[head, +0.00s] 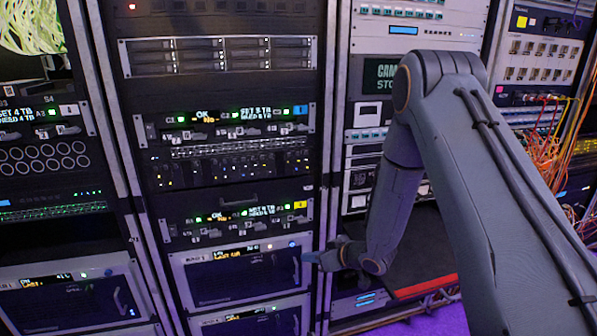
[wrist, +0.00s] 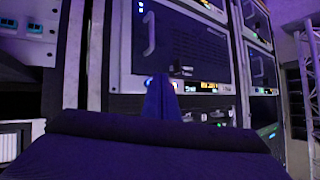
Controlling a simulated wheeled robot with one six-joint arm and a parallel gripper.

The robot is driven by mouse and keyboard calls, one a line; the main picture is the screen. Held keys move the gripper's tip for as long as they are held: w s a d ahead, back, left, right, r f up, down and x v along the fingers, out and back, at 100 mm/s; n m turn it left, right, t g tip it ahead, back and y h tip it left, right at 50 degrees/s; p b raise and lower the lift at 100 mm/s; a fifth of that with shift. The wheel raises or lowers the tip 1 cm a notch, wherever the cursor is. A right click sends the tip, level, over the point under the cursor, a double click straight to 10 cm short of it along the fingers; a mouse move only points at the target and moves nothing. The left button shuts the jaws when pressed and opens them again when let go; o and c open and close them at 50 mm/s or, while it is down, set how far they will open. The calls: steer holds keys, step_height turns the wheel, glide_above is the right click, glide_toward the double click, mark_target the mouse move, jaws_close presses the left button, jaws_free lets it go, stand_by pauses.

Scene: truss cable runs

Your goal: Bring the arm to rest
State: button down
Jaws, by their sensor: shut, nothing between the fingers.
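My arm reaches in from the right of the head view, raised at the elbow and bent down toward the racks. My gripper (head: 310,257) is at its lower end, in front of the right edge of a grey-framed dark panel unit (head: 235,275) with a handle. In the wrist view my gripper (wrist: 160,84) is shut with nothing between its fingers. It points at the lower edge of a dark panel with a handle (wrist: 149,34). I cannot tell whether the fingertips touch the rack.
Equipment racks fill the view, with a drive unit (head: 218,55) high in the middle one. Orange and yellow cables (head: 540,125) hang at the right. A dark shelf with a red edge (head: 425,286) is below my arm. A truss (wrist: 309,75) stands at the wrist view's right.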

steer(key=s+d+r+m+g+h, duration=0.1)
steer(key=s+d+r+m+h, duration=0.1)
steer(key=s+d+r+h, duration=0.4)
steer(key=s+d+r+m+g+h, duration=0.1)
steer(key=s+d+r+m+h, duration=0.2)
steer(key=d, duration=0.6)
steer(key=s+r+m+g, duration=0.1)
steer(key=s+r+g, duration=0.1)
steer(key=s, duration=0.9)
steer(key=s+d+r+m+g, duration=0.1)
steer(key=s+r+g, duration=0.2)
steer(key=s, duration=0.9)
step_height(320, 180, up, 2)
steer(key=shift+d+r+m+y, duration=0.15)
steer(key=shift+r+m+y, duration=0.05)
steer(key=shift+m+y, duration=0.1)
steer(key=shift+w, duration=0.1)
